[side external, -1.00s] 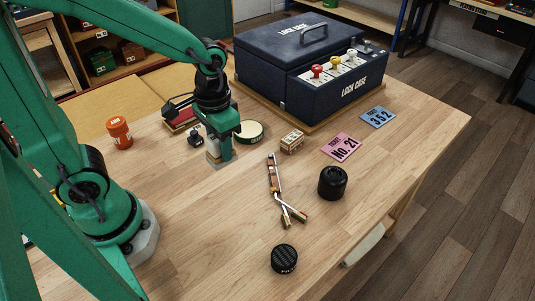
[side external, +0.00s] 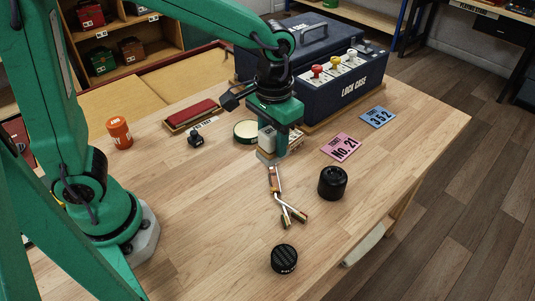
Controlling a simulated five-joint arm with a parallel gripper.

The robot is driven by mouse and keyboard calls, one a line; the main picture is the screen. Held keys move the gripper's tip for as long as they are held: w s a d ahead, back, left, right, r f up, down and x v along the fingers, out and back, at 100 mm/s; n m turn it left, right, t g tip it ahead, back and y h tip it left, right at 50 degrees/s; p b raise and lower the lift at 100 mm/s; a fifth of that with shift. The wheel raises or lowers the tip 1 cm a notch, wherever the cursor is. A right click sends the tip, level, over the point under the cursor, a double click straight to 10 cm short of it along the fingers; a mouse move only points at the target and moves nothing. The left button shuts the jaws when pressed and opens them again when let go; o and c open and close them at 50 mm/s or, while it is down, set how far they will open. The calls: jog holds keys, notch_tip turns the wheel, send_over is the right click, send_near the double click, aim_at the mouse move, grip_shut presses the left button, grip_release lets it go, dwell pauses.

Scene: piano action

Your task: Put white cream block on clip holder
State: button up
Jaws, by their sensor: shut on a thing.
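My gripper (side external: 274,146) is shut on the white cream block (side external: 266,138), which shows as a pale upright piece between the green fingers. A grey part shows at its lower end; I cannot tell whether it belongs to the block or the fingers. The block is held close above the table, just beyond the jointed wood-and-metal piece (side external: 275,180). A small black clip-like item (side external: 195,139) stands at the left, by a small label. I cannot tell for sure which thing is the clip holder. A small wooden box (side external: 298,140) is partly hidden behind my gripper.
A dark blue lock case (side external: 350,88) stands at the back. A pink ticket (side external: 341,148) and a blue ticket (side external: 378,117) lie at the right. Also on the table are a black cylinder (side external: 332,183), a black round cap (side external: 284,259), an orange jar (side external: 119,132) and a red-topped block (side external: 192,116).

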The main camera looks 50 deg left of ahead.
jog(key=w+d+r, duration=0.2)
jog(key=d, duration=0.5)
jog(key=w+d+r, duration=0.1)
jog(key=d, duration=0.7)
send_over(335, 173)
notch_tip(335, 173, down, 7)
jog(key=shift+r, duration=0.15)
jog(key=shift+f, duration=2)
jog(key=shift+f, duration=0.15)
jog(key=o, duration=1)
notch_tip(335, 173, up, 12)
jog(key=shift+r, duration=0.15)
